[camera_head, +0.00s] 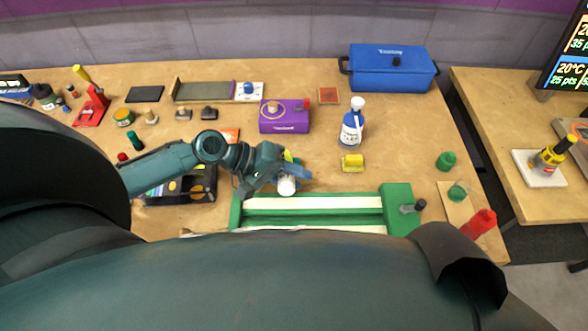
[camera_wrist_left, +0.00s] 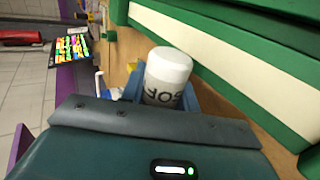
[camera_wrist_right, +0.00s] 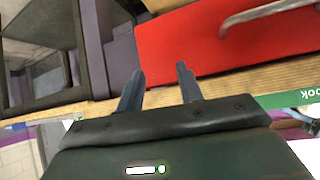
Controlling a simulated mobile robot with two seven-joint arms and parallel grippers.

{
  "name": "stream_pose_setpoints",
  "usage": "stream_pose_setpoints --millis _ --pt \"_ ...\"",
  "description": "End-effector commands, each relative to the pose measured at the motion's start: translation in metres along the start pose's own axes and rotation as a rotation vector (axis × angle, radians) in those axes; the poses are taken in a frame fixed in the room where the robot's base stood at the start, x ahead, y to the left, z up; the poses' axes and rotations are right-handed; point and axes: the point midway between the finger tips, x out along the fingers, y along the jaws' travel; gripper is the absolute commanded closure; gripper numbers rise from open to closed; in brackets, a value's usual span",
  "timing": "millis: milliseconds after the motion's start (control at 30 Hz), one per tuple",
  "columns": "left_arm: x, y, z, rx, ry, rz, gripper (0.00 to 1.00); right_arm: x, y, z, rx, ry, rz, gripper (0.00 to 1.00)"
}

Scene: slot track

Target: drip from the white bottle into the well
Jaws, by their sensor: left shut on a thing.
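My left gripper (camera_head: 286,173) is shut on a white bottle (camera_head: 287,186), at the near middle of the table by the green frame. In the left wrist view, the white bottle (camera_wrist_left: 166,77) stands out between the blue fingers, its rounded white end towards the frame and dark lettering on its side. Its tip and any drip cannot be made out. The green frame (camera_head: 398,197) carries long white strips. I cannot tell which thing is the well. My right gripper (camera_wrist_right: 160,73) shows only in its own wrist view, open and empty, its fingers apart in front of a red surface.
A white-and-blue bottle (camera_head: 352,128) stands upright behind the frame, near a yellow block (camera_head: 352,163). A purple box (camera_head: 284,117) and a blue lidded box (camera_head: 392,69) stand farther back. A black tray (camera_head: 203,190) lies left, under my arm. My arm hides the near edge.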

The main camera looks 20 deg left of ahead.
Motion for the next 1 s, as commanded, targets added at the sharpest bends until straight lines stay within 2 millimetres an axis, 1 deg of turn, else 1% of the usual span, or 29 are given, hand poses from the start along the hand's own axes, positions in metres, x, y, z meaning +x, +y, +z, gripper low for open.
stream_pose_setpoints --millis 500,567,700,767,1000 --pt "-0.0002 0.0003 -0.0005 -0.012 -0.008 0.001 0.92 -0.0003 -0.0003 -0.0020 0.000 0.004 -0.001 0.64" --pt "-0.0011 0.0022 -0.0016 -0.050 -0.030 0.002 0.92 -0.0003 -0.0003 -0.0021 0.000 0.004 -0.001 0.64" --pt "-0.0042 0.0075 -0.0018 -0.207 -0.129 0.003 0.92 -0.0003 -0.0003 -0.0021 0.000 0.004 -0.001 0.64" --pt "-0.0050 0.0087 -0.0011 -0.250 -0.156 0.002 0.92 -0.0003 -0.0002 -0.0022 0.000 0.004 0.000 0.64" --pt "-0.0054 0.0086 0.0001 -0.264 -0.167 0.001 0.92 -0.0003 -0.0001 -0.0023 0.000 0.005 0.000 0.64"
